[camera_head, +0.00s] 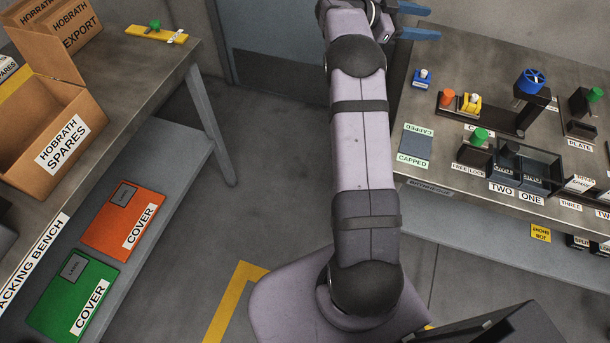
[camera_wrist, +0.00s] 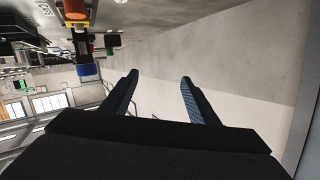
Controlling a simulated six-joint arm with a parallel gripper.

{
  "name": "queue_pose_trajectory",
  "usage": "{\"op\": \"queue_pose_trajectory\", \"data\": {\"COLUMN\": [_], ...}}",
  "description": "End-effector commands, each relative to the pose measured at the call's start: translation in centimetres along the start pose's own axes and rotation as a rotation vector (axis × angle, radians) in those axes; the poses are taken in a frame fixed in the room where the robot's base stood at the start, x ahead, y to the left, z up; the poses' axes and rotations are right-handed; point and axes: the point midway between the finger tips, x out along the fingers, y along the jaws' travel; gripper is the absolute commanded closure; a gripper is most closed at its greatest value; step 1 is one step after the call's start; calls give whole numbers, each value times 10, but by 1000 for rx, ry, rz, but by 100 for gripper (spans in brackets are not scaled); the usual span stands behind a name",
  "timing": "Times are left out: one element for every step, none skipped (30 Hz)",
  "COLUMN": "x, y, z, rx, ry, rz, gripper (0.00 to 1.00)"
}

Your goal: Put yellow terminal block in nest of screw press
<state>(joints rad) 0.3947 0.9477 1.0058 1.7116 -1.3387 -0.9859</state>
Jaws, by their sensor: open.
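The yellow terminal block (camera_head: 469,104), with a pale round top, appears on the long dark base (camera_head: 492,114) of what looks like the screw press, on the right bench. I cannot tell whether it sits in a nest. A blue handwheel (camera_head: 531,80) tops the press's right end, and an orange knob (camera_head: 448,97) stands just left of the yellow block.
A similar blue block (camera_head: 422,79) stands left of the press. A capped pad (camera_head: 415,142), a green-knobbed fixture (camera_head: 477,144) and dark bins (camera_head: 528,165) lie in front.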

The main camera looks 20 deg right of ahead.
Motion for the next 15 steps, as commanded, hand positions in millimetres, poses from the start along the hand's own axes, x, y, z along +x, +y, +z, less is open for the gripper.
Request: {"op": "queue_pose_trajectory", "data": {"x": [-19,-33,-53,-71,-90,-118,-140,-163,-194,-217,-241,-270,-291,-310,-332], "y": [-28,-46,-67,-82,-94,-107,-114,-117,-118,-114,-108,-94,-80,-64,-39], "z": [-9,-11,-13,-12,-9,-3,3,11,23,33,44,60,73,85,100], "rx": [-2,-6,-16,-29,-45,-75,-101,-131,-179,-220,-264,-331,-386,-443,-522], "ry": [-1,-7,-22,-39,-62,-98,-130,-166,-221,-265,-313,-382,-434,-487,-555], "rz": [-143,-235,-359,-453,-543,-661,-745,-826,-929,-1001,-1069,-1150,-1204,-1250,-1303], "gripper": [46,46,46,46,46,46,46,46,46,46,46,46,46,46,46]}}
